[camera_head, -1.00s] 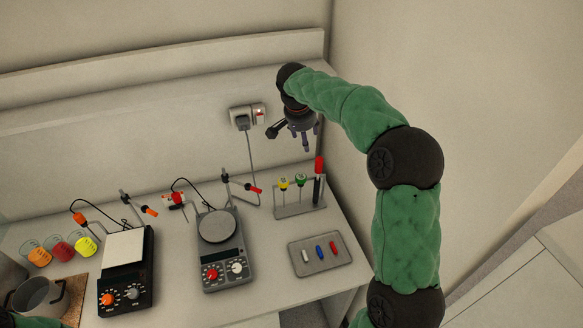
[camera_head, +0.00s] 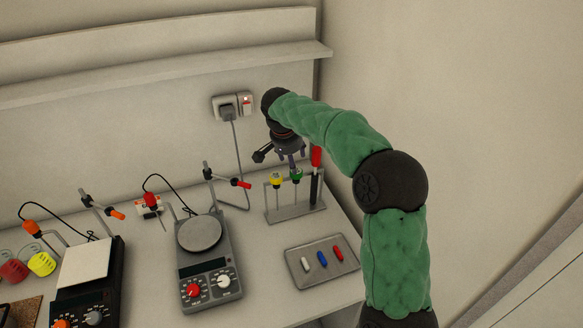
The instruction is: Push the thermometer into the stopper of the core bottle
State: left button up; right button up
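A small rack (camera_head: 296,211) stands at the back right, holding upright thin tools with a yellow top (camera_head: 276,180), a green top (camera_head: 296,175) and a red top (camera_head: 316,156). I cannot tell which of these, if any, is the thermometer. My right gripper (camera_head: 291,160) points down just above the green and yellow tops. Its fingers are small and dark, and their gap is unclear. My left gripper is out of view. Jars with a red (camera_head: 14,270) and a yellow (camera_head: 41,264) part sit at the left edge. I cannot identify the core bottle or its stopper.
A grey tray (camera_head: 297,271) with white, blue and red bars lies before the rack. A device with a round plate (camera_head: 200,234) and one with a square plate (camera_head: 84,262) stand left, with clamp stands and cables. A wall socket (camera_head: 232,106) is behind.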

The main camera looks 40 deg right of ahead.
jog(key=shift+b+x, duration=2.2)
jog(key=shift+x, duration=2.35)
jog(key=shift+r, duration=0.1)
grip_shut()
